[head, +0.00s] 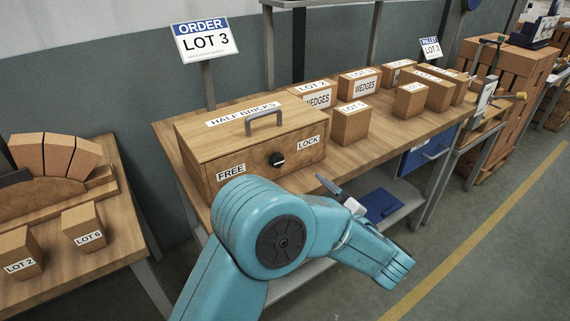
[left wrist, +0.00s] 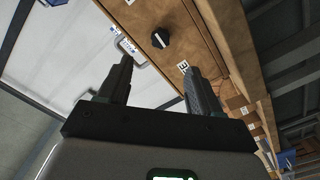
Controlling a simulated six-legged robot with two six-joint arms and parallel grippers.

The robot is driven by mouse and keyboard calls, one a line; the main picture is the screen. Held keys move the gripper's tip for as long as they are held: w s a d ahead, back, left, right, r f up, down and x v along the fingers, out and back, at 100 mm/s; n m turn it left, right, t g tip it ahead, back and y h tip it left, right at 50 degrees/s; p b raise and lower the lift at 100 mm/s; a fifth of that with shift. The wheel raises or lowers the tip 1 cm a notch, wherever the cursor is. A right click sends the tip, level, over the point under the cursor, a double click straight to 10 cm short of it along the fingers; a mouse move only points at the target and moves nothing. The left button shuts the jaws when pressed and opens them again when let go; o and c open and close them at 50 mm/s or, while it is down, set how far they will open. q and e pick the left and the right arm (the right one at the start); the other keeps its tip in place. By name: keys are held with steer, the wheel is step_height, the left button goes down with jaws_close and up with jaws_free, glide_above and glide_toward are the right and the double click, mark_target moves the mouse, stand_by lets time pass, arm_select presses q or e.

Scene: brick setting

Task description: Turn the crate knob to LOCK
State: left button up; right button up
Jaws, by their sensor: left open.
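The wooden crate (head: 230,155) stands on the bench, with a HALF BRICKS label and a metal handle on its lid. The black round knob (head: 277,159) is on its front, between the FREE label (head: 231,172) at left and the LOCK label (head: 308,143) at right. Its pointer direction is too small to tell. The knob also shows in the left wrist view (left wrist: 160,38), with a pale pointer line. My left gripper (left wrist: 157,66) is open and empty, apart from the knob, which lies beyond the fingertips. In the head view, my left arm partly hides this gripper. My right gripper is not seen.
An ORDER LOT 3 sign (head: 205,42) rises behind. Another table (head: 95,235) with small blocks is at left. Floor is clear at right.

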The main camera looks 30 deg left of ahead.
mark_target(280, 163)
arm_select(q)
steer(key=x, duration=1.2)
steer(key=shift+a+r+p, duration=0.1)
steer(key=shift+a+p, duration=0.2)
steer(key=shift+p, duration=0.1)
steer(key=shift+w+a, duration=0.2)
steer(key=shift+a, duration=0.15)
steer(key=c, duration=1)
